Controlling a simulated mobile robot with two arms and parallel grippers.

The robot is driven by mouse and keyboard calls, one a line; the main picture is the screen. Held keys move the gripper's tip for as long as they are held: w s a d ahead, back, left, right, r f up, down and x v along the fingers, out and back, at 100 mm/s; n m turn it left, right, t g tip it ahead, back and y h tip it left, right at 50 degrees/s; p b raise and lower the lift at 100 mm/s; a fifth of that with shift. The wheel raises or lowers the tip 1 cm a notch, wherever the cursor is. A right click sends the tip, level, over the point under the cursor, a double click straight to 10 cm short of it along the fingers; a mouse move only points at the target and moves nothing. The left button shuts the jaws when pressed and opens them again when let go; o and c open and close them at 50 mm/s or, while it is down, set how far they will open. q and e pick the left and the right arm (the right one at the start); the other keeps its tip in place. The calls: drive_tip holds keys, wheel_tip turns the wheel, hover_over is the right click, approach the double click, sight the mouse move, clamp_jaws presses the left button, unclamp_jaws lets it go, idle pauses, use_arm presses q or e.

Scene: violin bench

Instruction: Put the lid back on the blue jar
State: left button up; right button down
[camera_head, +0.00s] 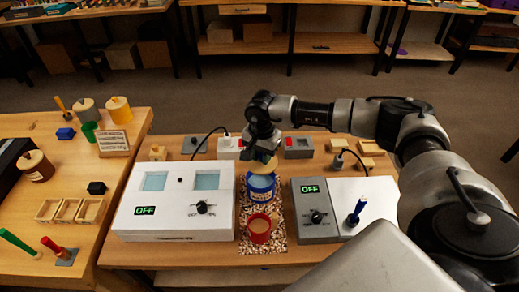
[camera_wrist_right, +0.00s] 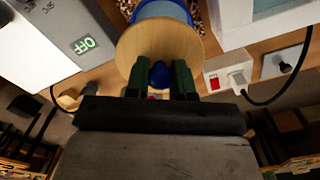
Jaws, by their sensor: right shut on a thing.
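The blue jar (camera_head: 261,190) stands upright on a speckled mat (camera_head: 277,233) in the middle of the bench. My right gripper (camera_head: 264,148) is over the jar, shut on the blue knob (camera_wrist_right: 159,74) of a round wooden lid (camera_head: 265,164). In the right wrist view the lid (camera_wrist_right: 160,42) covers most of the jar, and only a blue part of the jar (camera_wrist_right: 163,10) shows past its edge. I cannot tell whether the lid touches the jar's rim. My left gripper is not in view.
A red cup (camera_head: 259,230) stands just in front of the jar. A white device (camera_head: 172,222) with two blue windows is to the left, a grey box with an OFF display (camera_head: 313,222) to the right. Switch boxes (camera_head: 298,146) sit behind. The left table holds several jars and trays.

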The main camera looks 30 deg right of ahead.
drive_tip(key=shift+d+f, duration=0.1)
drive_tip(key=shift+f, duration=0.1)
drive_tip(key=shift+w+f+b, duration=0.1)
drive_tip(key=shift+f+b, duration=0.3)
drive_tip(key=shift+f, duration=0.05)
wheel_tip(320, 180, down, 4)
drive_tip(key=b, duration=0.2)
drive_tip(key=shift+f+b, duration=0.1)
drive_tip(key=shift+b, duration=0.25)
drive_tip(key=shift+a+f+b, duration=0.2)
drive_tip(key=shift+f+b, duration=0.2)
drive_tip(key=shift+f, duration=0.05)
use_arm(q)
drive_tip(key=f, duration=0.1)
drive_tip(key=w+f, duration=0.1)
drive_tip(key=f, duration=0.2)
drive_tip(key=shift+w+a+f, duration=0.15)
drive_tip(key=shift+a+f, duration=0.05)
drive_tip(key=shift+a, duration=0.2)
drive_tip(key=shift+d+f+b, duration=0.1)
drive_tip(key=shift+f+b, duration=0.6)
drive_tip(key=shift+b, duration=0.05)
use_arm(e)
drive_tip(key=shift+f, duration=0.2)
idle(0.3)
drive_tip(key=c, duration=0.9)
unclamp_jaws()
